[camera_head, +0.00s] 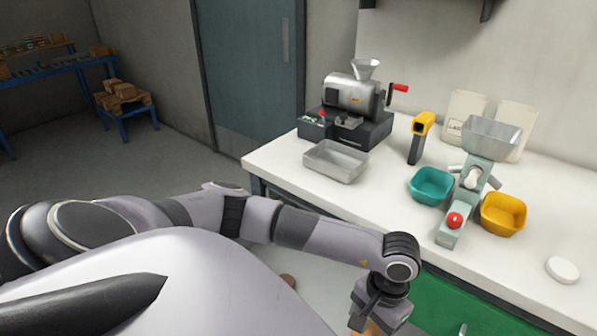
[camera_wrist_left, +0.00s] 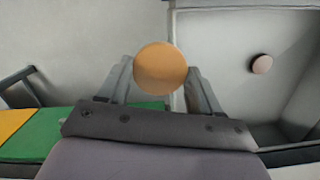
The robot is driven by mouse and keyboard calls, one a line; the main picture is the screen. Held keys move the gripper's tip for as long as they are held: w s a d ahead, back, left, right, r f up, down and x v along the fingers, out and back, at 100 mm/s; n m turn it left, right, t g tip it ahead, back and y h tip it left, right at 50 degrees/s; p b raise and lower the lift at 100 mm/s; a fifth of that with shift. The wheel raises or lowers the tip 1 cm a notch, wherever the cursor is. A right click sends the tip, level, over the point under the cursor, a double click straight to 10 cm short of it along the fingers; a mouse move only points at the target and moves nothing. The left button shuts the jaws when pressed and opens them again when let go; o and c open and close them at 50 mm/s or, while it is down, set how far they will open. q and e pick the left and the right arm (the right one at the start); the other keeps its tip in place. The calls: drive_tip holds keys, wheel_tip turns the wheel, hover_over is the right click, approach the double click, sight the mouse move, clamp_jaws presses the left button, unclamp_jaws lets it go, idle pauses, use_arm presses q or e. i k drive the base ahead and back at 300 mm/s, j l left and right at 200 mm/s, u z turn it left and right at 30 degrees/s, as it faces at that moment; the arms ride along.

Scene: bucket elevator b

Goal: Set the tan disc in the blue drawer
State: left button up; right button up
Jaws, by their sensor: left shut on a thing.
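The tan disc (camera_wrist_left: 161,69) is between the fingers of my left gripper (camera_wrist_left: 160,82), which is shut on it. In the head view my left gripper (camera_head: 370,318) points down at the bottom edge, beside the counter front, and a sliver of the disc shows below it. In the left wrist view an open drawer or box (camera_wrist_left: 215,45) with a grey inside lies below and right of the disc; a small pinkish round piece (camera_wrist_left: 262,64) lies in it. No blue face shows on it, so I cannot tell its colour. My right gripper is not in view.
A green drawer front (camera_head: 435,305) is under the white counter (camera_head: 390,220). Green (camera_wrist_left: 85,130) and yellow (camera_wrist_left: 14,122) fronts show at the left wrist view's lower left. The counter bears a metal tray (camera_head: 336,162), teal bowl (camera_head: 431,187), yellow bowl (camera_head: 503,215) and white disc (camera_head: 563,270).

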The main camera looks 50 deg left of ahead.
sight(311, 276)
drive_tip(key=k+j, duration=0.1)
drive_tip(key=j, duration=0.25)
drive_tip(key=k+j, duration=0.1)
drive_tip(key=j, duration=0.25)
drive_tip(key=k+j, duration=0.1)
drive_tip(key=j, duration=0.2)
drive_tip(key=k+j, duration=0.1)
drive_tip(key=j, duration=0.25)
